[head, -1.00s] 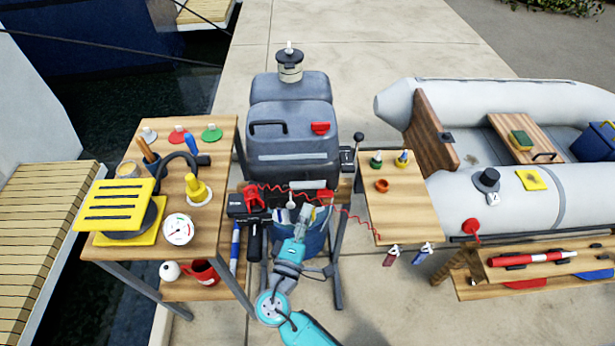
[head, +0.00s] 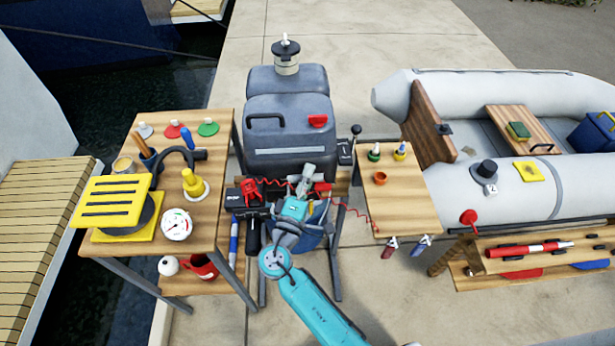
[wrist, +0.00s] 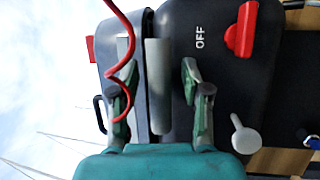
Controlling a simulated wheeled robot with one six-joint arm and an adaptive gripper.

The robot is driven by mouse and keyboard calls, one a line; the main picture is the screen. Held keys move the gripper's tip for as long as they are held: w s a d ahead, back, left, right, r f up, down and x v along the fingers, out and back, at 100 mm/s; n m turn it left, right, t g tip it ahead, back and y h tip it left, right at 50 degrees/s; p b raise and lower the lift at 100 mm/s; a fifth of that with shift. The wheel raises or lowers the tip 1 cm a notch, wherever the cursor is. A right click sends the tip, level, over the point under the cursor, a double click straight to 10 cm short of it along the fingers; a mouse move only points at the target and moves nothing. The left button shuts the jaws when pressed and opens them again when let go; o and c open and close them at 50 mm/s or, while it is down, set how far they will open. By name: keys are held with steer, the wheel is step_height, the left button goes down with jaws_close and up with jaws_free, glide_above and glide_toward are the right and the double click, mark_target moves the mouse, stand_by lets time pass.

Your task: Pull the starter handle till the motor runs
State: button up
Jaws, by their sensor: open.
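The outboard motor (head: 288,115) stands mid-picture in the head view, with a dark grey cowl. In the wrist view, the pale grey starter handle (wrist: 158,90) is a bar across the motor's front. My gripper (wrist: 160,82) is open, with one finger on each side of the handle and gaps between. In the head view my gripper (head: 307,172) is at the motor's lower front and hides the handle. A red switch (wrist: 240,32) sits beside the word OFF on the black panel (wrist: 210,75). A pale lever (wrist: 244,135) is near it.
A red coiled cord (wrist: 117,75) passes in front of one finger. A wooden bench (head: 205,225) with a yellow-slatted item and gauge (head: 176,225) stands left. A small wooden table (head: 400,205) and a grey inflatable boat (head: 560,187) are right. A blue bucket (head: 312,235) is below the motor.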

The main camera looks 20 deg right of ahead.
steer(key=shift+c, duration=0.2)
jaws_close()
steer(key=s+a, duration=0.2)
steer(key=s, duration=0.5)
steer(key=s+a, duration=0.2)
steer(key=s, duration=0.5)
steer(key=shift+s+a, duration=0.15)
steer(key=shift+a, duration=0.15)
